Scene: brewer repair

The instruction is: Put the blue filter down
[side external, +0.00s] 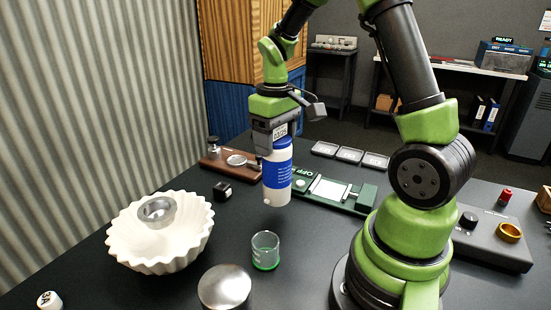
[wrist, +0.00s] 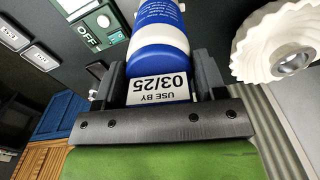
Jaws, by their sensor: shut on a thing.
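The blue filter (side external: 277,172) is a blue and white cylinder hanging upright below my gripper (side external: 277,135). My gripper is shut on its upper end and holds it above the dark table. In the wrist view the filter (wrist: 160,45) lies between the two fingers (wrist: 160,85), with a white label reading "USE BY 03/25". Its lower end looks clear of the table in the side view, though the exact height is hard to tell.
A white fluted bowl (side external: 160,245) with a metal cup (side external: 157,211) stands left. A green device (side external: 325,190) lies behind the filter; three small trays (side external: 349,155) lie farther back.

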